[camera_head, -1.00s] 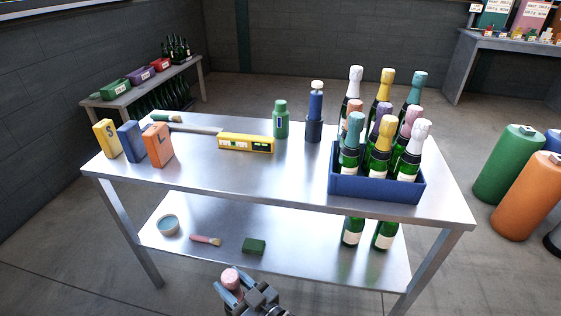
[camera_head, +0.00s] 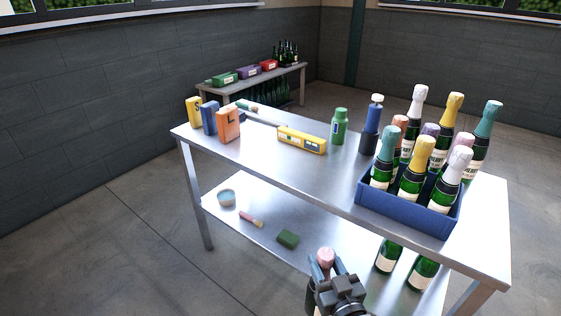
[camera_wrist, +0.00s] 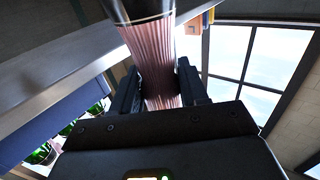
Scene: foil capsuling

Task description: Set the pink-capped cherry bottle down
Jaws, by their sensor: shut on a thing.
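My gripper (camera_head: 326,272) is shut on the neck of a bottle with a pink cap (camera_head: 326,256). They are in front of the steel table (camera_head: 290,165), low in the head view, clear of the tabletop. In the wrist view, the pink foil neck (camera_wrist: 150,50) sits between the two fingers (camera_wrist: 158,88). Most of the bottle's body is hidden behind my gripper or out of frame, and its label does not show.
A blue crate (camera_head: 405,212) of foil-capped bottles stands at the table's right end. A yellow level (camera_head: 301,139), a green bottle (camera_head: 339,128) and a blue-topped tool (camera_head: 371,120) are farther back. The lower shelf holds a green block (camera_head: 288,239) and two bottles. The tabletop's front middle is clear.

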